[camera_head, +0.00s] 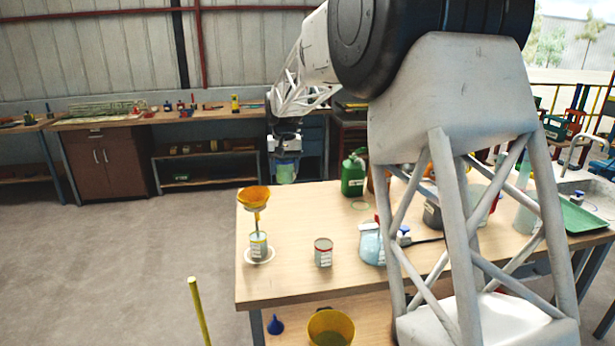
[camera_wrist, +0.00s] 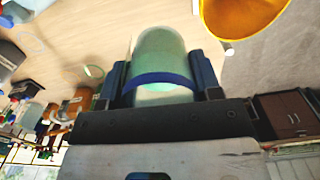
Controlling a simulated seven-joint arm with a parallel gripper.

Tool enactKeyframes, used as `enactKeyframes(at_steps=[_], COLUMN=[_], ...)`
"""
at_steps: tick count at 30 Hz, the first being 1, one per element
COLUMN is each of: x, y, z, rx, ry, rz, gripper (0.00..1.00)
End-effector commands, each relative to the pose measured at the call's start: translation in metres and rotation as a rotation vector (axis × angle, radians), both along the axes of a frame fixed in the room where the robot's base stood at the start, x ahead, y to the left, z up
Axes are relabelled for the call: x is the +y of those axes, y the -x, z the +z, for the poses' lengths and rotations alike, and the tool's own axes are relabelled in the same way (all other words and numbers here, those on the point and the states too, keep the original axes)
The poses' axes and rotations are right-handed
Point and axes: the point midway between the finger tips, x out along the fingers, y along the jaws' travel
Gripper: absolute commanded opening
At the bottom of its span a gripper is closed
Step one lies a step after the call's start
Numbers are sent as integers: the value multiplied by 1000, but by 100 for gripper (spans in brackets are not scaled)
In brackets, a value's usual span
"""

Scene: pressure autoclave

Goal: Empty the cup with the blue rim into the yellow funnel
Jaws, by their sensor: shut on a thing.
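My gripper (camera_head: 285,150) is shut on the cup with the blue rim (camera_head: 286,174), behind the table's far edge and right of the yellow funnel. In the wrist view the cup (camera_wrist: 160,52) is pale green and translucent, with a blue band, between the two dark fingers (camera_wrist: 160,78). Its tilt and contents are not clear. The yellow funnel (camera_head: 253,197) stands at the table's left side, above a labelled jar (camera_head: 258,246) on a white round base. The funnel's edge also shows at the top of the wrist view (camera_wrist: 245,14), apart from the cup.
A labelled can (camera_head: 323,252) and a glass beaker (camera_head: 371,244) stand right of the funnel. A green jug (camera_head: 353,174) stands at the table's far side. My arm hides much of the table's right half. Open floor (camera_head: 130,260) lies left.

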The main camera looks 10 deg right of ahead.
Motion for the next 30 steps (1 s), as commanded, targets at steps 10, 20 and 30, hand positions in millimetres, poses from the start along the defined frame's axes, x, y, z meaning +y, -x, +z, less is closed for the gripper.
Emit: enactKeyframes(at_steps=[10,20,30], x=[103,175,199], y=[15,29,35], z=[11,-23,-52], rx=[1,3,1], ry=[0,1,0], rz=[0,36,68], gripper=[33,33,33])
